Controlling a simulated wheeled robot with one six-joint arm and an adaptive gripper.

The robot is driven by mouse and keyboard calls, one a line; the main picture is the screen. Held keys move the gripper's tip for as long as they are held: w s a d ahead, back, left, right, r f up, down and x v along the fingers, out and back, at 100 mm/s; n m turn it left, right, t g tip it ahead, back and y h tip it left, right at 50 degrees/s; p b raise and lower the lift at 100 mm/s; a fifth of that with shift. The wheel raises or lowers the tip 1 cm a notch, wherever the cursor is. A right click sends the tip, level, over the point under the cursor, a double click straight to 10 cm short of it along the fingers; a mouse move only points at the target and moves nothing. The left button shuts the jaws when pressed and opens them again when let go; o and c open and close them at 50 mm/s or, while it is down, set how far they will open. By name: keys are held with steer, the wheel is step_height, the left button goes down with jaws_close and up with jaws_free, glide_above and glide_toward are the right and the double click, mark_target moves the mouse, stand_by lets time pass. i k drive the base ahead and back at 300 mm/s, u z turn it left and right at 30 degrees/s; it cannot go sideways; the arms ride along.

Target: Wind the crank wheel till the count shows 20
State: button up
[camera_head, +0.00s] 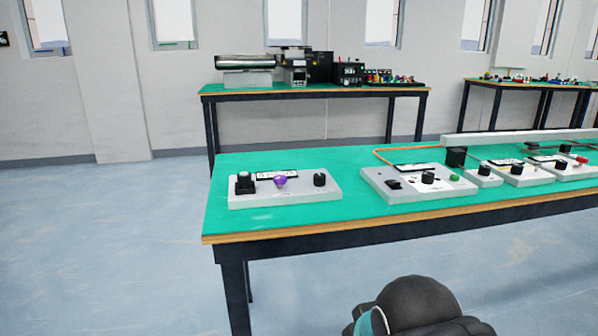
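I cannot pick out a crank wheel or a readable count for certain. The nearest grey control box (300,196) sits at the left end of the green-topped table. It carries a black block with a round top (244,183), a purple knob (280,182), a black knob (320,180) and a small label or display (277,174), too small to read. A second grey box (420,192) with a black knob (428,178) and a green button (454,178) stands to its right. My gripper is not in view; only a dark, rounded part of my arm shows at the bottom.
The green table (380,210) has a wooden edge and dark legs. A back table (330,90) holds machines and small parts. The blue floor at left is clear.

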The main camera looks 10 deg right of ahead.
mark_target(320, 179)
steer(key=u, duration=1.7)
steer(key=i, duration=1.1)
steer(key=z, duration=3.2)
